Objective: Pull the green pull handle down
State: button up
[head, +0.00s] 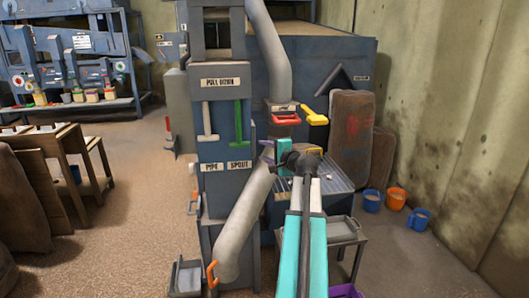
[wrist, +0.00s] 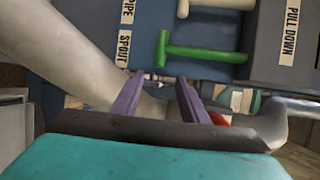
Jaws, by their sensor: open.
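The green pull handle (head: 238,122) is a T-shape hanging on the blue column, under the "PULL DOWN" label and right of a white handle (head: 209,121). In the wrist view the scene is turned sideways; the green handle (wrist: 205,53) lies across the upper middle, with its crossbar at the left end. My gripper (head: 270,152) is to the right of and slightly below the green handle in the head view. In the wrist view its two purple fingers (wrist: 161,80) are apart and empty, pointing toward the crossbar, with the handle beyond their tips and not between them.
A grey pipe (head: 243,225) slants down below the "PIPE" and "SPOUT" labels. A red handle (head: 285,121) and a yellow handle (head: 315,117) are right of the column. A grated table (head: 335,180) stands at the right.

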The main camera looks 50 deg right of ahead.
jog(key=w+a+f+n+g+y, duration=0.1)
jog(key=w+a+f+n+y, duration=0.15)
jog(key=w+a+f, duration=0.6)
jog(key=w+a+f+n+g+y, duration=0.1)
jog(key=w+a+f+y, duration=0.3)
jog(key=a+f, duration=0.65)
jog(key=a+f+n+g+y, duration=0.1)
jog(key=a+f+n+g, duration=0.15)
jog(key=a+f, duration=1)
jog(key=a+f+n+g+y, duration=0.25)
jog(key=a+f, duration=0.75)
jog(key=a, duration=0.5)
jog(key=s+a+f+n+g, duration=0.5)
jog(key=s+a+f+g, duration=0.2)
jog(key=s+a+f, duration=1.2)
jog(key=s+d+f+n+g+h, duration=0.2)
jog(key=s+n+g, duration=0.1)
jog(key=s, duration=0.9)
jog(key=s+d+f+n+g+h, duration=0.2)
jog(key=s+n, duration=0.4)
jog(key=s, duration=0.6)
jog(key=shift+s+d+g+h, duration=0.2)
jog(key=shift+d+g+h, duration=0.1)
jog(key=shift+g+h, duration=0.5)
jog(key=shift+c, duration=1.1)
